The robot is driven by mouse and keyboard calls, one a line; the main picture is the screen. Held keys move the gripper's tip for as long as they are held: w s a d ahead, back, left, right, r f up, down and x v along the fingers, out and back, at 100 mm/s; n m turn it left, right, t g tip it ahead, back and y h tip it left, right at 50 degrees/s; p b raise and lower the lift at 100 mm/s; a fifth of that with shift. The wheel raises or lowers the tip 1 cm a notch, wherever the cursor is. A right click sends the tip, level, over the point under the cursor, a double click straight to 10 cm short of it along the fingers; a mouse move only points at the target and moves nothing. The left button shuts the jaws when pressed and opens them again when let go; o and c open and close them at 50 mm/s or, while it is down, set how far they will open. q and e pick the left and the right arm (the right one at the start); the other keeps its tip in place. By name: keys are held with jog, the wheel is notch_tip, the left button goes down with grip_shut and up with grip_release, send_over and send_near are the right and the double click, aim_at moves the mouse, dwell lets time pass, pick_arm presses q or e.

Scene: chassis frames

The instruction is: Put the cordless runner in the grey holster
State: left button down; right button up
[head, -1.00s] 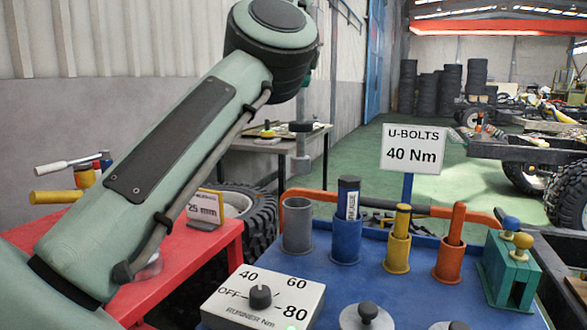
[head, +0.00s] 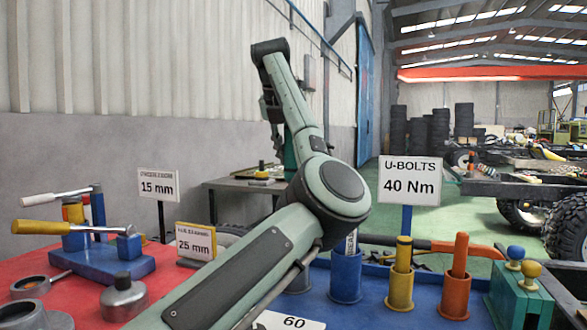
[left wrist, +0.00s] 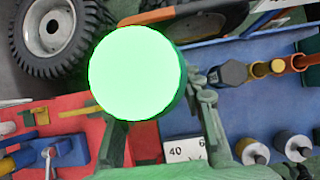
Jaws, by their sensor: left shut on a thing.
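The cordless runner shows in the left wrist view as a green body with a bright, glowing green round end (left wrist: 135,72). My left gripper (left wrist: 160,112) is shut on it. In the head view my left gripper (head: 275,122) is small and far off beyond my bent arm, with a bit of the green runner (head: 290,152) below it. The grey holster (head: 298,284) stands at the left end of the holster row on the blue top. My arm hides most of it in the head view. The runner is held up, apart from the holster. My right gripper is not in view.
A blue holster (head: 345,278) with a dark tool, a yellow holster (head: 400,290) and an orange holster (head: 453,297) stand to the right. A dial box (head: 290,322) lies in front. The U-BOLTS sign (head: 410,181) rises behind. A red table (head: 80,268) with tools is left.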

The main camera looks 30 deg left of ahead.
aim_at(294, 170)
pick_arm(q)
jog(key=shift+f, duration=1.3)
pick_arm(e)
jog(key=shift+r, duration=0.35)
pick_arm(q)
jog(key=shift+f, duration=0.15)
jog(key=shift+f+b, duration=0.2)
jog(key=shift+b, duration=0.15)
jog(key=shift+f, duration=0.2)
jog(key=c, duration=1.4)
grip_release()
jog(key=shift+f, duration=0.15)
jog(key=o, duration=0.4)
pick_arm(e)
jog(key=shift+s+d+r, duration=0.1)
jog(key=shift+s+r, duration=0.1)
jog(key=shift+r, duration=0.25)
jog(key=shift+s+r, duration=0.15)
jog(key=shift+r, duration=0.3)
